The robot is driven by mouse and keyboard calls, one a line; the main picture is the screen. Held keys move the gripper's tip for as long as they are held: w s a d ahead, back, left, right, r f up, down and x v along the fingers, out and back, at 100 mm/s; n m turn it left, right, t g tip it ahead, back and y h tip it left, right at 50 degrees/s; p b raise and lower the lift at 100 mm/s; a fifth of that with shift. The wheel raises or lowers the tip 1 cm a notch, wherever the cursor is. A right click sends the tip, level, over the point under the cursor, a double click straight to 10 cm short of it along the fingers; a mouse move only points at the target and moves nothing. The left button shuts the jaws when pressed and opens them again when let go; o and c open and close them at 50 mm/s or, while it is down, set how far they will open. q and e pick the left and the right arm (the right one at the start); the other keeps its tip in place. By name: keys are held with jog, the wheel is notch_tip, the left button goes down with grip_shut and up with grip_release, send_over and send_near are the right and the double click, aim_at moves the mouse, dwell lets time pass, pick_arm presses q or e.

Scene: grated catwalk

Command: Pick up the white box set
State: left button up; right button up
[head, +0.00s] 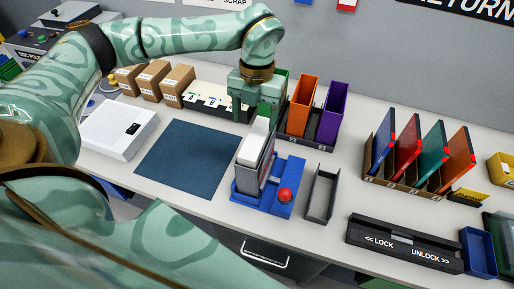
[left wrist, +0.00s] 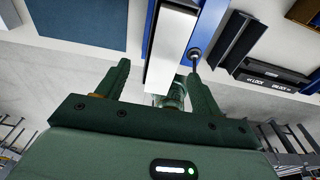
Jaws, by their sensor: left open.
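A tall, narrow white box (head: 254,145) stands upright in a blue holder (head: 283,207) with a red ball knob (head: 285,194). The white box also shows in the left wrist view (left wrist: 172,40), beside the blue holder. My left gripper (head: 256,112) is open just above and behind the white box, fingers pointing down. In the left wrist view its open fingers (left wrist: 158,72) lie to either side of the box's near end. I cannot tell whether they touch it. My right gripper is not in view.
A dark blue mat (head: 185,160) and a flat white case (head: 118,128) lie to the left. Orange (head: 304,104) and purple (head: 331,112) bins stand behind to the right. A grey tray (head: 322,193) is beside the holder. A rack (head: 405,180) of coloured panels and a black lock bar (head: 403,243) are farther right.

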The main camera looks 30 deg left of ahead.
aim_at(257, 136)
pick_arm(q)
jog(key=f, duration=0.3)
jog(key=d+f, duration=0.1)
jog(key=f, duration=0.1)
jog(key=shift+s+f, duration=0.1)
jog(key=shift+s, duration=0.25)
grip_shut()
